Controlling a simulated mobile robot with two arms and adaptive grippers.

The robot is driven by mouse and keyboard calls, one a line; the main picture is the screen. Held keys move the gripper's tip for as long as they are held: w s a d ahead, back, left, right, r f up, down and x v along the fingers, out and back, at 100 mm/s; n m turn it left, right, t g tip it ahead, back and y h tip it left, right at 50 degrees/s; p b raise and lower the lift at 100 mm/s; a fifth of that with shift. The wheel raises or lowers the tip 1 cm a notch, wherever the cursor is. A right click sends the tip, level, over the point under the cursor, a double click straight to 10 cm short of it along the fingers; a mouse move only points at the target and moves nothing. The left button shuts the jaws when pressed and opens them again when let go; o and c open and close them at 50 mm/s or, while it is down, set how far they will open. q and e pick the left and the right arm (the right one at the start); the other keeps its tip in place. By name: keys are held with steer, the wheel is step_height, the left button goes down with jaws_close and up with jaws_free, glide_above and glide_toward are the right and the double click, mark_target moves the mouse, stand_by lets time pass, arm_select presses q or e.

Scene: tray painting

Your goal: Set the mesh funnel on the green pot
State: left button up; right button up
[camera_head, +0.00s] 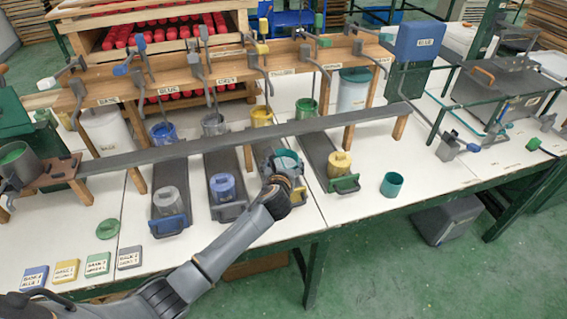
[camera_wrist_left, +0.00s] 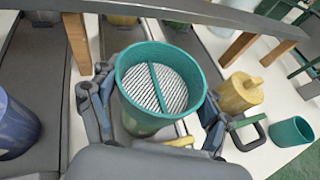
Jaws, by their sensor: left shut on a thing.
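The mesh funnel (camera_wrist_left: 157,85) is a teal ring with a striped mesh and a crossbar, seen from above in the left wrist view. My left gripper (camera_wrist_left: 152,122) is shut around it, one finger on each side. In the head view the teal funnel (camera_head: 287,160) shows at my left gripper (camera_head: 288,183), over the third dark track. What is under the funnel is mostly hidden. A green pot (camera_head: 306,108) stands under the rack at the far end of the fourth track. My right gripper is not in view.
A long grey bar (camera_head: 240,138) crosses above the tracks. A yellow container (camera_head: 339,165) stands right of the gripper, and a blue one (camera_head: 222,186) left. A loose teal cup (camera_head: 392,184) stands at right. Labelled cards and a green disc (camera_head: 108,229) lie front left.

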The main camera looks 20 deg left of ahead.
arm_select(q)
steer(key=shift+f, duration=0.55)
steer(key=o, duration=1.1)
steer(key=shift+r, duration=0.55)
steer(key=v, duration=1.2)
steer(key=shift+a+p, duration=0.1)
steer(key=shift+p, duration=0.2)
